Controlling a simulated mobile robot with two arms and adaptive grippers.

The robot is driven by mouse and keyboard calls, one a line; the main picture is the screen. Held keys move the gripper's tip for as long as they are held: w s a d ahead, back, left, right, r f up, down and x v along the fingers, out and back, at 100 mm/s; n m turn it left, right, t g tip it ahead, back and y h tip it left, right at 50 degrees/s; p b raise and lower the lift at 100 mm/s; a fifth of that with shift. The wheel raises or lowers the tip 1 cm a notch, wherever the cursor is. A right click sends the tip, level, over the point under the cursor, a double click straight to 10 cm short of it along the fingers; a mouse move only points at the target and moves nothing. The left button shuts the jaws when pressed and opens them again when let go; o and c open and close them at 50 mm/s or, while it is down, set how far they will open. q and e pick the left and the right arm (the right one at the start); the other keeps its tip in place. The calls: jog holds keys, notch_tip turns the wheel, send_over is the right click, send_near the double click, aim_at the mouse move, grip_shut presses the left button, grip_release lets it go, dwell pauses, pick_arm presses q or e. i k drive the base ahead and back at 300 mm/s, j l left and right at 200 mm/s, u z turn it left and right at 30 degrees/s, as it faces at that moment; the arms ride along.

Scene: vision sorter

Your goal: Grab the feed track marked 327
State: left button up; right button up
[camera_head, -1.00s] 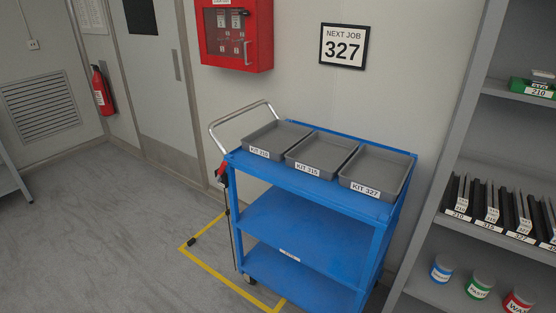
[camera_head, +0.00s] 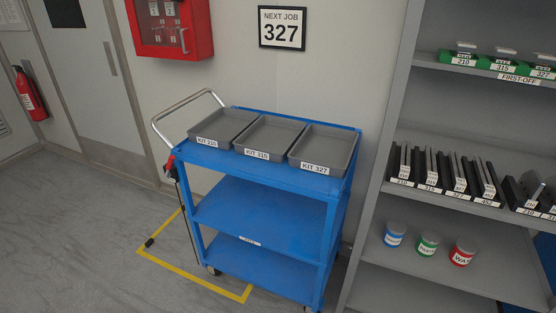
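On the middle shelf of the grey rack at the right, upright dark and light plates stand in a row above number labels. The plates above the label 327 (camera_head: 460,175) are third from the left, beside those marked 315 (camera_head: 432,168). A second group of dark parts (camera_head: 530,192) stands to the right, its first label reading 210; it is cut by the frame edge. I cannot tell for sure which group is the feed tracks. A wall sign (camera_head: 283,28) reads NEXT JOB 327. Neither of my grippers is in view.
A blue cart (camera_head: 265,189) stands left of the shelf unit (camera_head: 380,150), carrying three grey trays, including KIT 327 (camera_head: 325,150). Green holders (camera_head: 500,62) sit on the top shelf. Three small tubs (camera_head: 428,243) stand on the lower shelf. Open floor lies at the left.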

aim_at(458, 181)
jog(key=z, duration=1.35)
